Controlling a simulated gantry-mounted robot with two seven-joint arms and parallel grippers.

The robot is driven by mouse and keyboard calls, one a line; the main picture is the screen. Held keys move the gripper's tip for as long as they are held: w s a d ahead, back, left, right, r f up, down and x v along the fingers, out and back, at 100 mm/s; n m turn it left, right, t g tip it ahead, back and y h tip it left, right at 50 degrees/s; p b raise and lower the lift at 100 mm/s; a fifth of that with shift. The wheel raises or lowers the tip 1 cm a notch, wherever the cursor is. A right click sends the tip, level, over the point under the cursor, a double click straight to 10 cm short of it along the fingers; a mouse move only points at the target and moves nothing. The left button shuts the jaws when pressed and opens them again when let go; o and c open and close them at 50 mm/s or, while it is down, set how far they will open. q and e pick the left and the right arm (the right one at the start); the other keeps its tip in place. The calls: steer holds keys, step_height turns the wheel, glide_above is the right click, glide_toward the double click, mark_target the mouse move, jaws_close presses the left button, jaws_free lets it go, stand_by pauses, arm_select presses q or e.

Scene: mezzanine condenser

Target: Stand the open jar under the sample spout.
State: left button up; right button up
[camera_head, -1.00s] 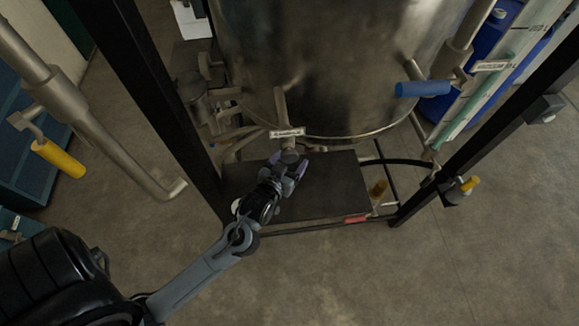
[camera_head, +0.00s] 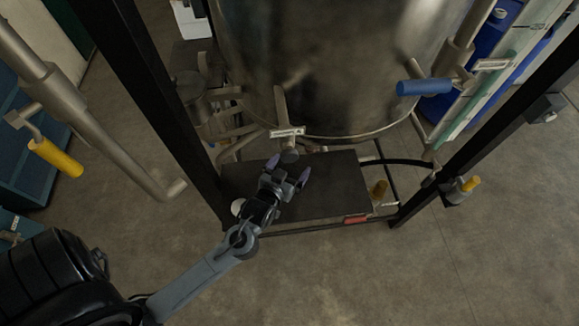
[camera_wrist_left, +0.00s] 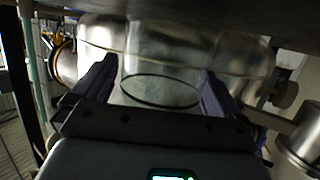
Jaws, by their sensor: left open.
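The clear open jar (camera_wrist_left: 160,55) shows between my left fingers in the left wrist view, with its dark-rimmed round edge toward me. In the head view, a small dark round shape (camera_head: 289,157), apparently the jar, is on the dark shelf plate (camera_head: 335,185) just below the labelled sample spout (camera_head: 287,132). It looks upright, but whether it is exactly under the outlet I cannot tell. My left gripper (camera_head: 287,174) is open, its purple-grey fingertips spread on the near side of the jar. My right gripper is out of view.
A pale round object (camera_head: 237,207) lies at the plate's left edge, partly behind my arm. The steel tank (camera_head: 330,60) rises behind, and black frame posts (camera_head: 150,105) flank the plate.

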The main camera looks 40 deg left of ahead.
arm_select(q)
steer(key=shift+r, duration=0.15)
steer(key=shift+s+d+r, duration=0.1)
steer(key=shift+s+d, duration=0.05)
steer(key=shift+s, duration=0.25)
steer(key=s+d+m+g+h, duration=0.2)
steer(key=s+g, duration=0.3)
steer(key=s, duration=0.4)
steer(key=s+d+m+g+h+p, duration=0.1)
steer(key=s+d+g, duration=0.4)
steer(key=s, duration=0.5)
steer(key=shift+s+d+m+h, duration=0.3)
steer(key=shift+m+h, duration=0.3)
steer(key=shift+m, duration=0.5)
steer(key=shift+r, duration=0.15)
